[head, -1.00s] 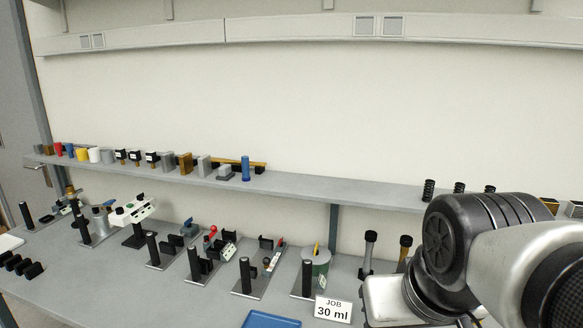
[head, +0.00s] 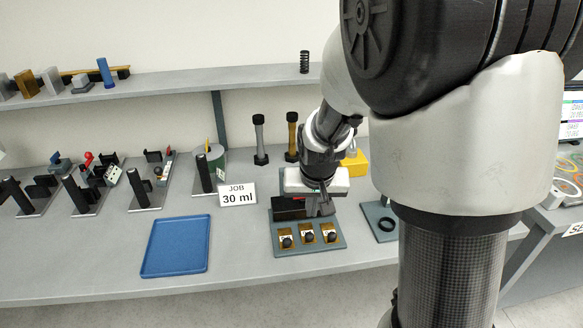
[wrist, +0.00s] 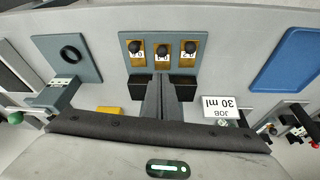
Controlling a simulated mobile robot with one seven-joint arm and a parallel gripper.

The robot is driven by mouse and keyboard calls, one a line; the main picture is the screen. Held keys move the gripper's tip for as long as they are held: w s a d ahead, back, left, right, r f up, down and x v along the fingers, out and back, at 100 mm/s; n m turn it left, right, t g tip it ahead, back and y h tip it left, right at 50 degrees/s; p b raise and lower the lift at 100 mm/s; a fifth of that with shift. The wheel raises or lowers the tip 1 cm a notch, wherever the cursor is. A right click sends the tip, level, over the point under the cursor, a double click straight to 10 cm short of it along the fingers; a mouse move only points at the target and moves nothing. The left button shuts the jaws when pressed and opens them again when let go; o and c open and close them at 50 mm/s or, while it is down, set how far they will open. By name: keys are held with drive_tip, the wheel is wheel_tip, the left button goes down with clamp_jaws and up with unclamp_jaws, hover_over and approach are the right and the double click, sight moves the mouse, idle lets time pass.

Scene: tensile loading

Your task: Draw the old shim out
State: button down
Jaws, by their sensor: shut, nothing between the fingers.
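Three brass-coloured pieces with black knobs and white number labels stand in a row on a grey plate (head: 283,248): the left one (head: 286,238), the middle one (head: 307,236) and the right one (head: 329,232). The plate also shows in the wrist view (wrist: 125,45). I cannot tell which thing is the old shim. My gripper (head: 322,211) is shut and empty, pointing down just behind the row. In the wrist view its fingers (wrist: 166,90) lie together between two dark blocks. A black block with a red part (head: 288,207) stands just left of the gripper; my arm hides what is behind.
A blue tray (head: 177,246) lies to the left, with the 30 ml job sign (head: 238,195) behind it. A plate with a black ring (head: 386,224) is at right, and a yellow block (head: 356,164) behind. Several fixtures line the bench at left. Bench around the tray is clear.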

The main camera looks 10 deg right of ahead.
drive_tip(key=b, duration=0.2)
approach(309, 230)
drive_tip(key=x, duration=0.5)
drive_tip(key=shift+s, duration=0.1)
